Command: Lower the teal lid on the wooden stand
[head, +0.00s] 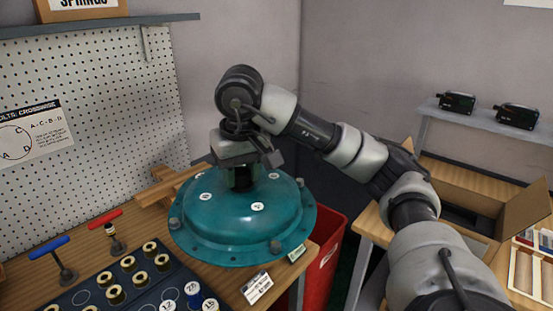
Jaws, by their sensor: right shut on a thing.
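The teal lid (235,228) is a round dome with a wide flange, several bolts on its rim and small white number labels. My right gripper (240,180) is shut on the dark stem at the top of the lid. The lid looks about level over the right end of the workbench. The wooden stand (160,186) shows as crossed wooden bars behind and left of the lid. The lid hides the rest of the stand, so I cannot tell whether they touch. My left gripper is not in view.
A dark tray (100,290) with brass-coloured rings and numbered pieces lies front left. Red-handled (106,220) and blue-handled (48,247) tools stand beside it. A red bin (325,262) is right of the bench. An open cardboard box (478,200) sits on the right table. A pegboard (110,110) stands behind.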

